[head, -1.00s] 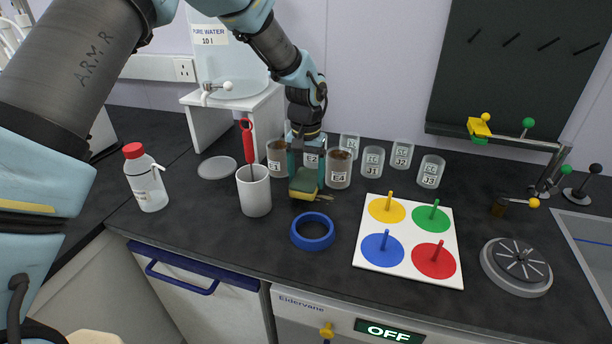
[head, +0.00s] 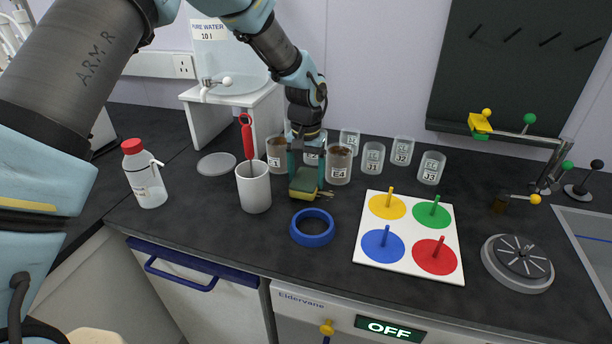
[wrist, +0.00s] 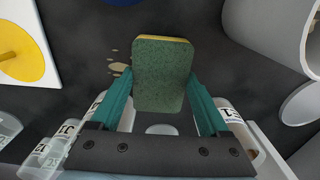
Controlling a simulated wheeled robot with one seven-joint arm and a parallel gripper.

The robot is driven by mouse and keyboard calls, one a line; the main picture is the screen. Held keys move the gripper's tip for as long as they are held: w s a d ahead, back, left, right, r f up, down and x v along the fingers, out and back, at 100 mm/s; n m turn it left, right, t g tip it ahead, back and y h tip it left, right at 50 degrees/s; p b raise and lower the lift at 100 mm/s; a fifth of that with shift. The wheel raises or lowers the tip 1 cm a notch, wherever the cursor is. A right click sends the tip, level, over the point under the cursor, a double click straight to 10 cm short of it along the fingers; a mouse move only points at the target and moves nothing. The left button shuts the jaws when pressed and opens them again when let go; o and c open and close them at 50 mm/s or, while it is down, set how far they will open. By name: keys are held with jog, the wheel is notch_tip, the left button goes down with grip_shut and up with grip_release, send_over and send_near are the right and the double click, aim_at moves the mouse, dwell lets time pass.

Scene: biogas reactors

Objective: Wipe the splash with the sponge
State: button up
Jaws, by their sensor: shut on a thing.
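The sponge (head: 306,185) is green on one face and yellow on the other. My gripper (head: 305,168) is shut on it, one finger on each side; in the wrist view the sponge (wrist: 163,75) sits between the teal fingers with its green face to the camera. The splash (wrist: 120,67) shows in the wrist view as tan spots on the dark worktop, just left of the sponge. In the head view the splash (head: 325,194) is a small tan patch at the sponge's right edge, partly hidden by it. I cannot tell whether the sponge touches the worktop.
A white cup (head: 254,188) with a red-handled tool stands close left of the sponge. Labelled jars (head: 339,165) stand close behind. A blue ring (head: 312,228) lies in front, and a white board with coloured discs (head: 408,262) lies to the right.

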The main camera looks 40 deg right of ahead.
aim_at(332, 196)
jog(key=shift+f, duration=0.35)
jog(key=shift+s+d+r+b, duration=0.15)
jog(key=shift+s+d, duration=0.35)
jog(key=shift+s, duration=0.3)
jog(key=shift+s+d+f+b, duration=0.15)
jog(key=shift+s+d, duration=0.35)
jog(key=shift+s, duration=0.25)
jog(key=shift+s+d, duration=0.45)
jog(key=shift+s, duration=0.3)
jog(key=shift+s+d, duration=0.45)
jog(key=shift+s, duration=0.25)
jog(key=shift+s+d, duration=0.1)
jog(key=shift+s, duration=0.05)
jog(key=shift+w+a, duration=0.7)
jog(key=shift+w, duration=0.35)
jog(key=shift+w+a, duration=0.65)
jog(key=shift+w, duration=0.45)
jog(key=shift+w+a, duration=0.7)
jog(key=shift+w, duration=0.35)
jog(key=shift+r+p, duration=2)
jog(key=shift+r, duration=1)
